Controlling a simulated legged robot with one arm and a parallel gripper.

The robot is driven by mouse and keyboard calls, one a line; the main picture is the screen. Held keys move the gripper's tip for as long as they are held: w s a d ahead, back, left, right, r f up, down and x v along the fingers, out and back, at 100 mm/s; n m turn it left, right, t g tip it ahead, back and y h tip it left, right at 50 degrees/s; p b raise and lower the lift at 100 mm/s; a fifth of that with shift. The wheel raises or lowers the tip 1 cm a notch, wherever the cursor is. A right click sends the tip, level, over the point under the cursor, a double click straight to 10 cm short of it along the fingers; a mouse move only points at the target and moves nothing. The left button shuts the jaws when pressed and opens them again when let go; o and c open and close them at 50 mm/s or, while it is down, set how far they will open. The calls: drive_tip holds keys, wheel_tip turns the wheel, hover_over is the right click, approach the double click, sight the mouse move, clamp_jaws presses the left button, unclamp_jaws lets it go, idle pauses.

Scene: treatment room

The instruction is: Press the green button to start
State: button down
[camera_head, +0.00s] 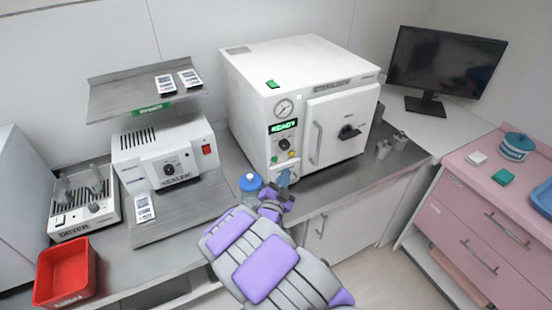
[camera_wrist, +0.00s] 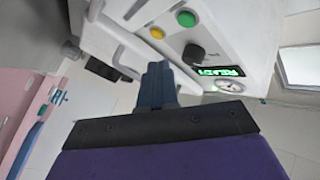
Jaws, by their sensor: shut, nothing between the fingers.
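The white sterilizer (camera_head: 340,95) stands on the counter with a lit "READY" display (camera_head: 283,126), which also shows in the wrist view (camera_wrist: 222,71). The green button (camera_wrist: 186,18) is on its front panel beside a yellow button (camera_wrist: 157,33) and a black knob (camera_wrist: 193,55). In the head view the green button (camera_head: 274,159) is small, low on the panel under the knob. My gripper (camera_head: 284,178) is just below the buttons, in front of the sterilizer. In the wrist view its dark blue fingers (camera_wrist: 158,70) are together and empty, apart from the green button.
A blue-capped bottle (camera_head: 250,184) stands close to the left of my gripper. The sealer (camera_head: 168,155), dryer (camera_head: 82,205) and red bin (camera_head: 62,272) are further left. Small metal cups (camera_head: 384,149) stand right of the sterilizer. A pink cabinet (camera_head: 480,220) is at the right.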

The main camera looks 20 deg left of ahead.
sight(275, 160)
drive_tip(key=w+a, duration=0.1)
drive_tip(key=a, duration=0.2)
drive_tip(key=shift+w+a+f, duration=0.1)
drive_tip(key=shift+w, duration=0.3)
drive_tip(key=shift+w+p, duration=0.25)
drive_tip(key=shift+p, duration=0.05)
drive_tip(key=shift+a, duration=0.15)
drive_tip(key=shift+d, duration=0.4)
drive_tip(key=shift+a, duration=0.3)
drive_tip(key=shift+d, duration=0.15)
